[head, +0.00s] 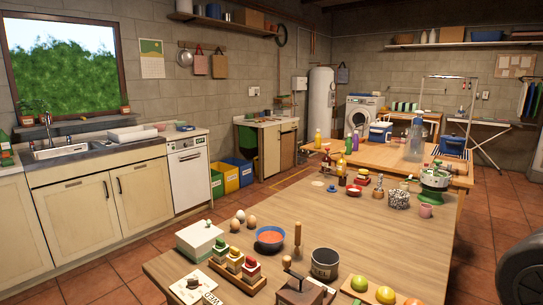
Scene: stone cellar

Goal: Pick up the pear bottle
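Several bottles stand on the wooden tables, and I cannot tell for sure which one is the pear bottle. A yellow bottle (318,139), a purple bottle (355,140) and a yellow-green bottle (348,146) stand upright near the left edge of the far table part. A dark red-brown bottle (327,161) and a small amber bottle (340,168) stand a little nearer. They are small in the picture and their labels cannot be read. My gripper is not in view.
The wooden table (310,212) carries a red-filled blue bowl (270,238), a dark tin (325,263), eggs, a white box (199,239), jars and fruit at its front. Its middle is mostly bare. Tiled floor (150,245) is free to the left.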

